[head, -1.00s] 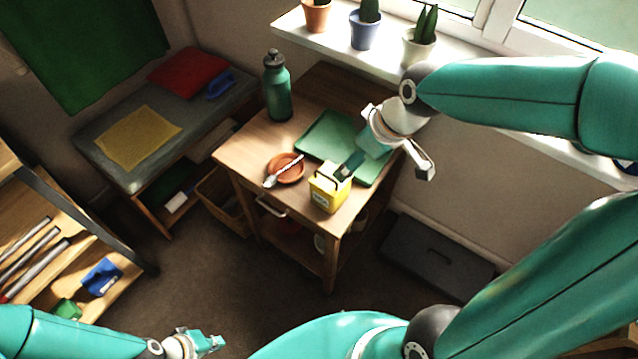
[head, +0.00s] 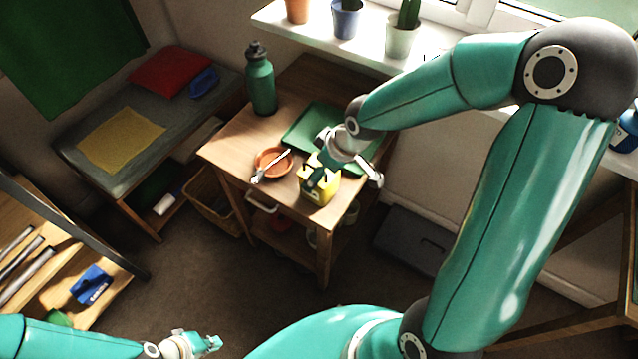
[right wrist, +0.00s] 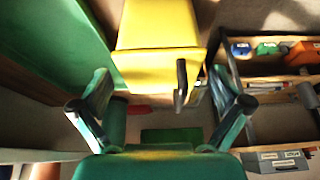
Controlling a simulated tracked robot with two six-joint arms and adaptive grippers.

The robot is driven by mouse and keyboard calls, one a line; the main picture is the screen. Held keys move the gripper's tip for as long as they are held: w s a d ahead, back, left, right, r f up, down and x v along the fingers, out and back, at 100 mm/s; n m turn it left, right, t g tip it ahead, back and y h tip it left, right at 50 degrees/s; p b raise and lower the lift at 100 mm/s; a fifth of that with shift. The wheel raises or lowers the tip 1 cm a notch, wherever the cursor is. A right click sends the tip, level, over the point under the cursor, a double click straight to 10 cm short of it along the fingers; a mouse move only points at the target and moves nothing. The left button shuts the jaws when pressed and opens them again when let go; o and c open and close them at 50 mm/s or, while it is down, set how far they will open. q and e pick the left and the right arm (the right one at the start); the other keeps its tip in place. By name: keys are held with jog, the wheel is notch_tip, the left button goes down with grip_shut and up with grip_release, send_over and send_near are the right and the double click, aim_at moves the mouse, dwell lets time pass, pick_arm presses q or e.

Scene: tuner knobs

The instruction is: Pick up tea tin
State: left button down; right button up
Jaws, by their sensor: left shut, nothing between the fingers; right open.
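The tea tin looks to be the yellow box (head: 321,194) near the front right corner of the small wooden table. My right gripper (head: 343,176) is open just above and behind it, with one finger overlapping the tin's top in the head view. In the right wrist view the yellow tin (right wrist: 158,45) lies ahead of the fingers (right wrist: 165,95), apparently upright. Whether a finger touches it I cannot tell. My left gripper (head: 212,343) is shut and empty, low at the bottom of the head view, far from the tin.
A green tray (head: 300,134) lies behind the tin. A terracotta saucer (head: 266,157) with a spoon (head: 258,177) is to its left. A green bottle (head: 261,80) stands at the table's back left. Potted plants (head: 402,38) line the windowsill.

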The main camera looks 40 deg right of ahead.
jog(key=b+x, duration=0.1)
jog(key=x, duration=0.2)
jog(key=shift+w+a+f, duration=0.1)
jog(key=shift+w+f, duration=0.05)
jog(key=shift+f, duration=0.15)
jog(key=shift+r, duration=0.1)
jog(key=c, duration=1.3)
